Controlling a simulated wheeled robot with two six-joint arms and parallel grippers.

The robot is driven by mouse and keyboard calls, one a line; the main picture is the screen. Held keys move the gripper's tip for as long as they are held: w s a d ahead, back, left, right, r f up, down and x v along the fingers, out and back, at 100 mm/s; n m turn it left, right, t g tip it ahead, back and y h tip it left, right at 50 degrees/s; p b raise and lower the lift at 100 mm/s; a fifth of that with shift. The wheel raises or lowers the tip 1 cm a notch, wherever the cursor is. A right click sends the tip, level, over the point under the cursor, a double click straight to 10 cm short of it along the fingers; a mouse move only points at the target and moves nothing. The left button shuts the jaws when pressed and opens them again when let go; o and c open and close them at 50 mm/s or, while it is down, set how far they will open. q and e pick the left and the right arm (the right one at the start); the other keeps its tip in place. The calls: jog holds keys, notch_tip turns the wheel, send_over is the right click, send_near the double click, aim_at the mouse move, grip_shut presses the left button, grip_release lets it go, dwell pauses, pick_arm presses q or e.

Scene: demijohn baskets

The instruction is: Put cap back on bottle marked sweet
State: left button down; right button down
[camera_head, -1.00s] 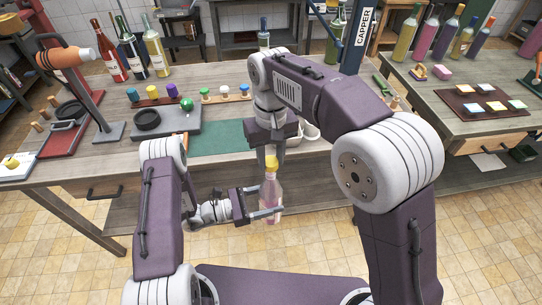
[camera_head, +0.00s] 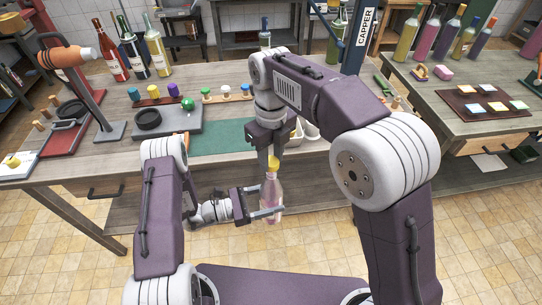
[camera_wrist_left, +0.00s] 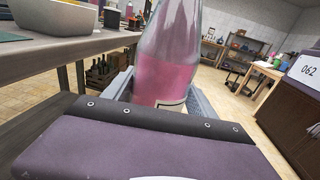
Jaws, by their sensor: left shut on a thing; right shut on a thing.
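A clear bottle of pink liquid (camera_head: 270,198) is upright in front of the table. My left gripper (camera_head: 266,213) is shut around its body. In the left wrist view the bottle (camera_wrist_left: 170,60) stands between the fingers; only the edge of a pale label shows, and no word can be read. A yellow cap (camera_head: 273,163) sits at the top of the bottle's neck. My right gripper (camera_head: 274,155) points down from above and is shut on this cap. Whether the cap is seated on the neck or just above it, I cannot tell.
The wooden table (camera_head: 330,160) behind carries a green mat (camera_head: 222,137), a row of coloured stoppers (camera_head: 153,91), dark bottles (camera_head: 115,62) and an orange-handled device (camera_head: 68,57). A capper column (camera_head: 358,40) stands at the back. The floor around the held bottle is clear.

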jog(key=shift+w+r, duration=0.1)
jog(key=shift+w, duration=0.05)
jog(key=c, duration=1)
grip_release()
jog(key=shift+r, duration=2.2)
jog(key=shift+c, duration=0.2)
